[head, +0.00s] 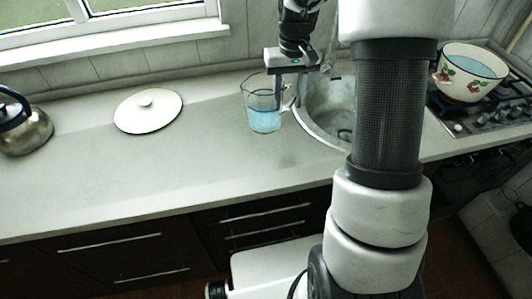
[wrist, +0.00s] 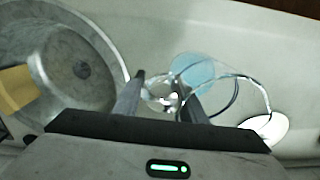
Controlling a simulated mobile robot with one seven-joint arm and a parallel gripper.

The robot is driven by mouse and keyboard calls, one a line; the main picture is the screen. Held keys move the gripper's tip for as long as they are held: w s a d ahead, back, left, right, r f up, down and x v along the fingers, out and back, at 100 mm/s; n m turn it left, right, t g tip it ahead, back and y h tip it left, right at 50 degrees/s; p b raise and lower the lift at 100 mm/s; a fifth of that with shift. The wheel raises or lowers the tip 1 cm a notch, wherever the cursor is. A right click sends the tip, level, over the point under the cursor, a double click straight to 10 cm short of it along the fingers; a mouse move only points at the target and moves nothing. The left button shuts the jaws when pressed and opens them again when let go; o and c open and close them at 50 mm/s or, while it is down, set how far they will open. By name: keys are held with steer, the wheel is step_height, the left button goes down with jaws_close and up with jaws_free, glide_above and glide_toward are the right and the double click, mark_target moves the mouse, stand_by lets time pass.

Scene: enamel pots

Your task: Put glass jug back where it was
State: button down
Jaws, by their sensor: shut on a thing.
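The glass jug (head: 265,118) is clear with blue liquid in its lower part. It is upright at the counter (head: 215,150), just left of the sink; I cannot tell whether its base touches the surface. My gripper (head: 285,98) reaches down from above on the jug's right side and is shut on its handle. In the wrist view, the two fingers of my gripper (wrist: 165,96) are on either side of the handle, and the jug (wrist: 240,82) with its blue liquid lies beyond them to the right. The gripper hides part of the jug there.
The round sink (head: 325,115) is right beside the jug. A white lid (head: 148,112) lies on the counter to the left, and a kettle (head: 22,128) stands at the far left. A pot (head: 468,75) with blue liquid sits on the stove (head: 490,117). Counter between lid and jug is clear.

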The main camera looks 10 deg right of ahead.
steer(key=f, duration=1)
steer(key=shift+w+d, duration=0.15)
steer(key=shift+d, duration=0.05)
steer(key=shift+f, duration=0.1)
steer(key=shift+f, duration=0.15)
steer(key=c, duration=1.1)
jaws_free()
